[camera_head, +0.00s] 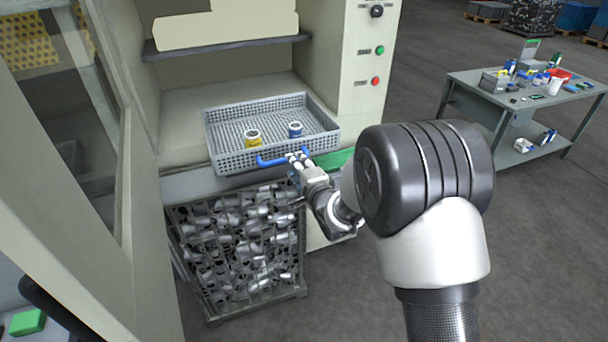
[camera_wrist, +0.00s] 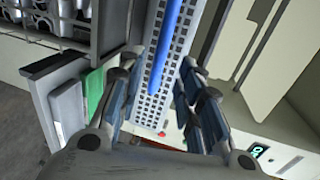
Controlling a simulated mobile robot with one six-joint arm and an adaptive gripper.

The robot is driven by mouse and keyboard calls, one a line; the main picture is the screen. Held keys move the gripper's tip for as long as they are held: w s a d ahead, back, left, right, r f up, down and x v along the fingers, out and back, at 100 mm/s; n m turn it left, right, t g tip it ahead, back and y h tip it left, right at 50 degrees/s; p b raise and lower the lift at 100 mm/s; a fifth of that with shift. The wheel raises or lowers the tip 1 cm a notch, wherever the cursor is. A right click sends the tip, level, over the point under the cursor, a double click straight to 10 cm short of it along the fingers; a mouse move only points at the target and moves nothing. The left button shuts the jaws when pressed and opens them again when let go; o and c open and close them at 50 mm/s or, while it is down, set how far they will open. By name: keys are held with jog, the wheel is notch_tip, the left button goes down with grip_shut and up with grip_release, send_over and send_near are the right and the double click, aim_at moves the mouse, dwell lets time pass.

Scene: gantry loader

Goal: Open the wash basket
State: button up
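The wash basket (camera_head: 223,157) is a grey perforated tray on the machine's ledge, pulled partly out of the opening. A yellow-labelled can (camera_head: 253,138) and a blue-labelled can (camera_head: 295,130) stand in it. Its blue handle (camera_head: 272,162) runs along the front side. My gripper (camera_head: 299,158) is at the right end of the handle. In the wrist view the basket's perforated wall (camera_wrist: 152,105) and the blue handle (camera_wrist: 172,45) show between my two fingers (camera_wrist: 158,90). The fingers are apart, with gaps to either side of the handle.
A metal crate full of shiny parts (camera_head: 240,245) stands below the ledge. The machine's control panel (camera_head: 370,50) is to the right, its glass door (camera_head: 70,90) at left. A workbench (camera_head: 520,95) with small items stands at the back right. Floor between is clear.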

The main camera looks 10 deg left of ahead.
jog(key=v, duration=0.6)
jog(key=shift+f, duration=0.1)
jog(key=s+d+r+n+g+h, duration=0.1)
jog(key=s+d+r+n+h, duration=0.2)
jog(key=d, duration=0.5)
jog(key=s+d+r+n+g+h, duration=0.1)
jog(key=s+d+r+n+h, duration=0.15)
jog(key=s+d+r, duration=0.45)
jog(key=s+d+n+g+h, duration=0.1)
jog(key=s+d+n+g, duration=0.2)
jog(key=s, duration=1)
jog(key=s+d+f+n+g+h, duration=0.1)
jog(key=s+d+n+g, duration=0.2)
jog(key=s+d, duration=0.4)
jog(key=s, duration=0.6)
jog(key=shift+s+g+h, duration=0.3)
jog(key=shift+h, duration=0.05)
